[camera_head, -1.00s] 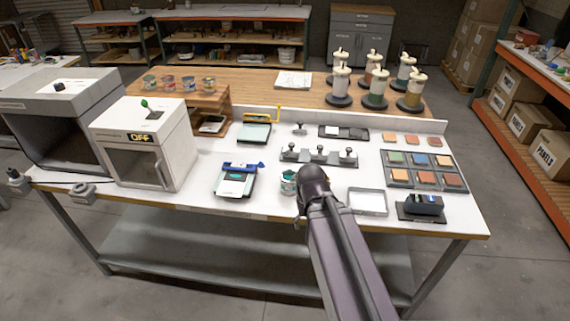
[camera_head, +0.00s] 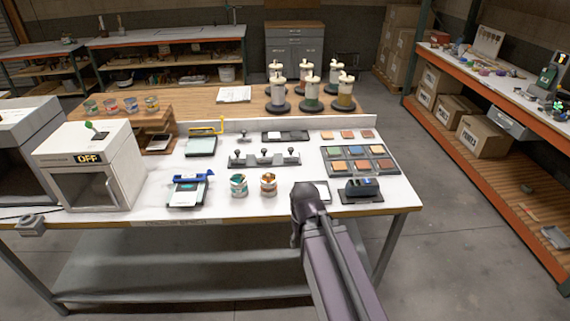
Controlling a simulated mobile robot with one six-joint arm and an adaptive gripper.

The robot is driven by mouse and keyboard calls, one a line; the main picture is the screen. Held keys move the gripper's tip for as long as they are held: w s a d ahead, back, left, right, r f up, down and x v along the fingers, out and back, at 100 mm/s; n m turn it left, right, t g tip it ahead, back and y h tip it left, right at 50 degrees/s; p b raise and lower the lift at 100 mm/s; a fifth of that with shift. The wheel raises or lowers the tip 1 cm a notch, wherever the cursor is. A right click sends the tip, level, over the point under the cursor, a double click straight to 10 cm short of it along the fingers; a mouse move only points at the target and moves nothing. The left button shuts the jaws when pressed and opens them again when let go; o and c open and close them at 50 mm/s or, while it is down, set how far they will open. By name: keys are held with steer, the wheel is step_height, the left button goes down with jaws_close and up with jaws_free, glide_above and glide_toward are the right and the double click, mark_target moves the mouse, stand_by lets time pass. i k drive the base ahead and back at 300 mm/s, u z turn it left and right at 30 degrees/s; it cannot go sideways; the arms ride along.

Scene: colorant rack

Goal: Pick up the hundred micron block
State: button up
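A grey holder (camera_head: 291,159) with three small knobbed blocks stands mid-table. The left block (camera_head: 238,159), middle block (camera_head: 264,155) and right block (camera_head: 290,154) have dark knobs. Their markings are too small to read, so I cannot tell which is the hundred micron block. My arm reaches up from the bottom right to the table's front edge, and its dark joint shows in front of a pale tray. My gripper's fingers are hidden behind the arm.
A dark device (camera_head: 361,190) and a rack of coloured tiles (camera_head: 358,167) are at right. A white box marked OFF (camera_head: 88,170) is at left. Free floor lies right of the table.

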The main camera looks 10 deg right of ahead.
mark_target(262, 158)
steer(key=z, duration=0.3)
steer(key=k, duration=0.9)
steer(key=z, duration=0.6)
steer(key=i, duration=1.3)
steer(key=u, duration=0.35)
steer(key=i, duration=0.6)
steer(key=u, duration=0.85)
steer(key=i, duration=0.45)
steer(key=u, duration=0.2)
